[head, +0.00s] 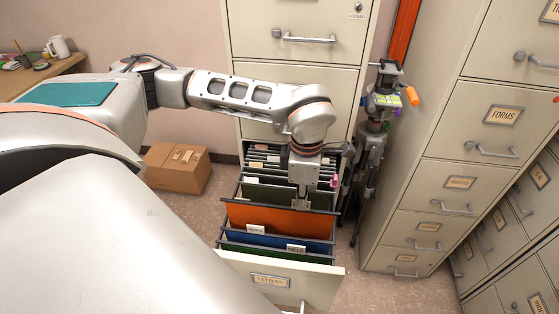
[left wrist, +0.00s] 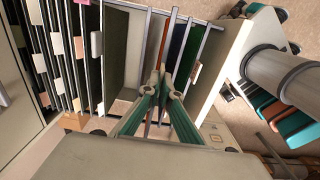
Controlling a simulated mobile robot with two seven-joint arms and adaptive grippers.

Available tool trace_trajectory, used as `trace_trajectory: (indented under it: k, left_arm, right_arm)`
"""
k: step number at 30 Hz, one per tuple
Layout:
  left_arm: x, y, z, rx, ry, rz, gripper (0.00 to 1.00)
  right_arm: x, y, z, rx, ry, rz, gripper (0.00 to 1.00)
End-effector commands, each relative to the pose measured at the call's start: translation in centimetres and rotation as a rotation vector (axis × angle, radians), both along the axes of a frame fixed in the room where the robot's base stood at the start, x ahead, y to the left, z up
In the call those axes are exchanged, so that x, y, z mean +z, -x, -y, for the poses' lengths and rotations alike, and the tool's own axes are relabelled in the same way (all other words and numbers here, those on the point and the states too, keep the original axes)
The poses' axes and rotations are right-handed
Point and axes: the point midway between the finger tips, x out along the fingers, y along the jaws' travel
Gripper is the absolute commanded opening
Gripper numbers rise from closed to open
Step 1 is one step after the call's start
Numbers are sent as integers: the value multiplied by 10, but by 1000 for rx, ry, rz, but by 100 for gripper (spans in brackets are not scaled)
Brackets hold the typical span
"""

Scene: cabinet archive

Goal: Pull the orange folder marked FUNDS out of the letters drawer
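The letters drawer (head: 322,268) is pulled out low in the cabinet, its front label reading LETTERS. The orange folder (head: 262,218) stands upright in it, ahead of a dark green folder (head: 262,193) and behind a blue one (head: 268,240). My left gripper (head: 302,203) points down at the orange folder's top edge, right of its middle. In the left wrist view the orange folder (left wrist: 165,38) is a thin strip running to the left fingertips (left wrist: 161,75), which are close together on its edge. The word on its tab cannot be read. My right gripper is not in view.
A tall cabinet (head: 440,165) with closed drawers stands close on the right. A dark stand (head: 375,140) with coloured items is just beside the drawer. A cardboard box (head: 178,168) sits on the floor at left. Floor in front is open.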

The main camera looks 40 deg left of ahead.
Motion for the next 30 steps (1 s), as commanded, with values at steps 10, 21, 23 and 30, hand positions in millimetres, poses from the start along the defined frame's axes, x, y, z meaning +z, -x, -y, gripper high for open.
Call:
trace_trajectory:
  k: [10, 21, 23, 30]
  left_arm:
    - [27, 0, 0, 0, -1, 1, 0]
    - [52, 0, 0, 0, 0, 2, 0]
    - [57, -1, 0, 0, -1, 2, 0]
    - [74, -1, 0, 1, 0, 2, 0]
  right_arm:
    - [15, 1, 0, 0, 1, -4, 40]
    - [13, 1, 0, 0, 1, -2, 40]
    - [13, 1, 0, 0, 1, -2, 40]
    - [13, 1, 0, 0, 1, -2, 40]
